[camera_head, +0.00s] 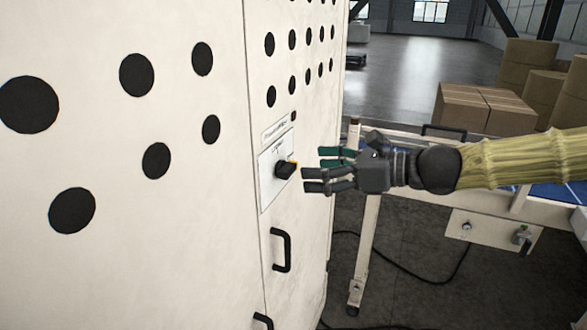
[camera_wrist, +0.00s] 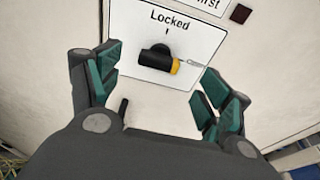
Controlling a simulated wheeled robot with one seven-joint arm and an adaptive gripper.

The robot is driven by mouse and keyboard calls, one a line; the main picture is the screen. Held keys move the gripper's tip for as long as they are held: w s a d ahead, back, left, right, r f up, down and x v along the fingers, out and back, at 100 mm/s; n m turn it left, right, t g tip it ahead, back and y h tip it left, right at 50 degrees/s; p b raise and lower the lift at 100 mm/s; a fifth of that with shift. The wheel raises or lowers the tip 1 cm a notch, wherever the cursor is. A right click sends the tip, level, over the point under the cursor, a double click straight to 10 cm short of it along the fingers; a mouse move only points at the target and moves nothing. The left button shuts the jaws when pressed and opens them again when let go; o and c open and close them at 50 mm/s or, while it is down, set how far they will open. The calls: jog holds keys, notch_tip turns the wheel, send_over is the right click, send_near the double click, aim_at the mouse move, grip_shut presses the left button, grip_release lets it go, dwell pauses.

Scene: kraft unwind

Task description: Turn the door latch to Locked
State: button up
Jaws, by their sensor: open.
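The door latch (camera_head: 285,170) is a small black knob with a yellow-orange tip on a white label plate (camera_head: 264,184) on the cream cabinet. In the wrist view the latch (camera_wrist: 157,59) lies roughly sideways, its yellow tip pointing right, away from the "Locked" mark (camera_wrist: 169,20) above it. My gripper (camera_head: 313,171) is open in front of the latch, a short gap away in the head view. In the wrist view the green-padded fingers of my gripper (camera_wrist: 160,88) stand wide apart on either side below the latch, with nothing between them.
Black door handles (camera_head: 281,250) sit below the latch on the cabinet (camera_head: 190,240). A white-framed table (camera_head: 480,175) stands to the right, with a cable on the floor below. Cardboard boxes (camera_head: 484,108) are stacked behind it. The space just before the latch is clear.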

aim_at(292, 170)
jog(key=shift+b+x, duration=0.3)
jog(key=shift+x, duration=2.95)
jog(key=c, duration=1.1)
jog(key=shift+f, duration=0.1)
jog(key=shift+s+n+t+h+b, duration=0.25)
jog(key=shift+n+b, duration=0.6)
jog(key=shift+b, duration=2.1)
jog(key=shift+w+n+t+h+b, duration=0.25)
jog(key=shift+n+b, duration=0.6)
jog(key=shift+b, duration=2.1)
jog(key=shift+s+n+t+b, duration=0.2)
jog(key=shift+n+t+b, duration=0.5)
jog(key=shift+n+b, duration=2.8)
